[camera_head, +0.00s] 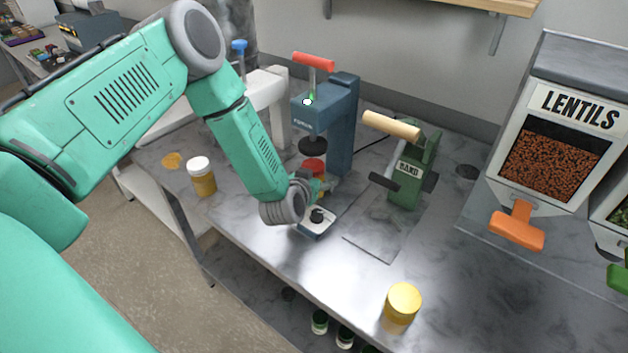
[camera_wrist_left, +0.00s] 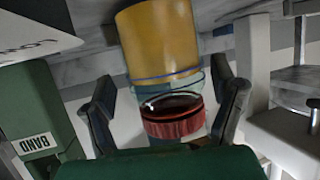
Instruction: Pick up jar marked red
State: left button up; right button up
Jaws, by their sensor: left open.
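A jar with a red lid (camera_head: 314,166) stands at the blue press in the camera_head view, largely hidden by my left gripper (camera_head: 322,187). In the left wrist view the jar (camera_wrist_left: 158,42) shows yellow contents, a thin blue ring around it and a red band at its lower end in the picture. My left gripper (camera_wrist_left: 166,92) is open, with one finger on each side of the jar. Gaps seem to show between fingers and jar; contact is hard to judge. My right gripper is not in view.
The blue press (camera_head: 342,125) with a red handle rises behind the jar. A green BAND device (camera_head: 412,170) stands to the right. A white-lidded jar (camera_head: 202,178) is at left, a yellow-lidded jar (camera_head: 402,303) at the front edge. The LENTILS dispenser (camera_head: 548,160) is at right.

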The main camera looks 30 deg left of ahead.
pick_arm(q)
jog(key=shift+d, duration=0.2)
jog(key=shift+a, duration=0.1)
jog(key=shift+c, duration=1.3)
jog(key=shift+a+f, duration=0.1)
jog(key=shift+a, duration=0.4)
jog(key=c, duration=1.3)
jog(key=shift+s+a, duration=0.1)
jog(key=shift+a, duration=0.1)
jog(key=shift+c, duration=0.9)
